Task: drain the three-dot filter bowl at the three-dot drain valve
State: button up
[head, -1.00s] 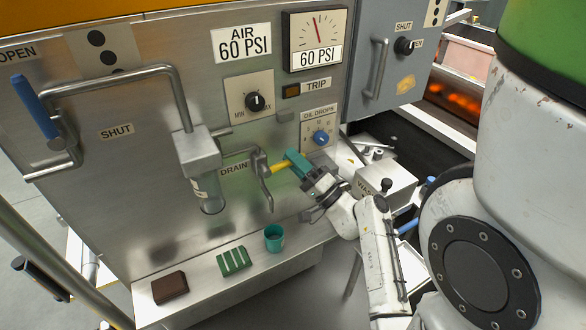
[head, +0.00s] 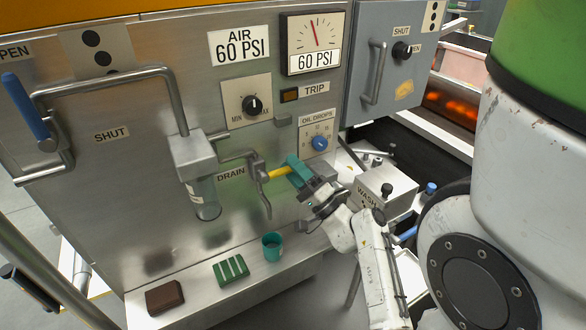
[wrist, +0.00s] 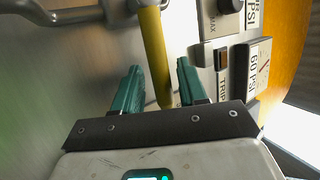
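The filter bowl (head: 205,197) is a clear cup under a grey metal head (head: 192,152), left of the DRAIN label (head: 231,173). A pipe crosses a dotted plate (head: 94,48); two dots are clear. The drain valve (head: 264,194) has a down-turned spout and a yellow handle (head: 278,173) pointing right; the handle also shows in the wrist view (wrist: 154,55). My gripper (head: 297,170) is at the handle's free end. In the wrist view its teal fingers (wrist: 158,88) stand apart, one each side of the handle, with narrow gaps. The bowl's contents are unclear.
A teal cup (head: 272,246), a green striped pad (head: 231,269) and a brown block (head: 165,297) are on the metal ledge below. A blue lever (head: 26,107) is at far left. The WASH box (head: 385,190) stands right of my gripper.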

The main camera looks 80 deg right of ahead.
jog(key=b+v, duration=0.1)
jog(key=v, duration=0.9)
jog(key=shift+s+a+f, duration=0.15)
jog(key=shift+s+f, duration=0.1)
jog(key=shift+s, duration=0.05)
dwell(0.4)
